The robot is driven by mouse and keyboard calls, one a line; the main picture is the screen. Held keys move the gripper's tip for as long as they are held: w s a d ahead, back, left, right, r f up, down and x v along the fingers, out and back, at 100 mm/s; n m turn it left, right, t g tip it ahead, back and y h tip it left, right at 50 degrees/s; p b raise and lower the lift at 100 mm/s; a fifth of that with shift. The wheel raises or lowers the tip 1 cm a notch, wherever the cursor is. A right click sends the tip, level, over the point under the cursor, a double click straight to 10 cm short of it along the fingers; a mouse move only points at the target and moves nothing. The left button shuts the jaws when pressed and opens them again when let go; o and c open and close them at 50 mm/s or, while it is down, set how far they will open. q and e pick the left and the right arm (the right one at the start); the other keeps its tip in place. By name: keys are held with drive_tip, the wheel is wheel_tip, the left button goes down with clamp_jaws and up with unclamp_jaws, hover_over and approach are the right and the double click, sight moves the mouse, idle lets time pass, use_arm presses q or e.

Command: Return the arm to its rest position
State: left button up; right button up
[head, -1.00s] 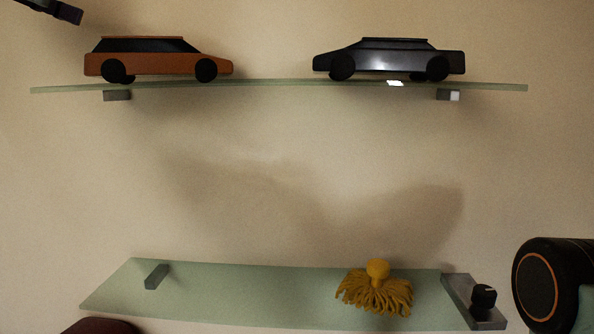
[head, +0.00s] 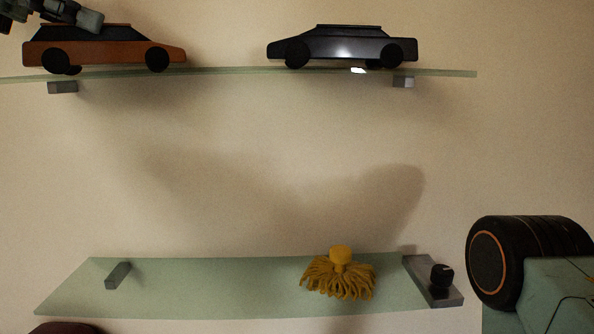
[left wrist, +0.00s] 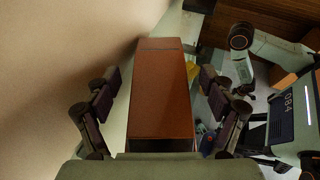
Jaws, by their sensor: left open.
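My left gripper (head: 88,18) shows at the top left of the head view, in front of or just above the roof of an orange toy car (head: 105,52). The car stands on the upper glass shelf. In the left wrist view my left gripper (left wrist: 158,108) is open, with its fingers apart on either side of a long red-brown body (left wrist: 162,95), seemingly the orange car. I cannot tell whether the fingers touch it. My right gripper is in neither view.
A dark grey toy car (head: 345,48) stands on the upper shelf (head: 225,71). The lower shelf (head: 220,285) carries a yellow mop-like thing (head: 338,275) and, at its right end, a black knob (head: 441,275) on a grey plate. The wall between the shelves is clear.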

use_arm(q)
drive_tip(key=shift+s+a+r, duration=0.15)
drive_tip(key=shift+s+r, duration=0.05)
drive_tip(key=shift+w+f, duration=0.1)
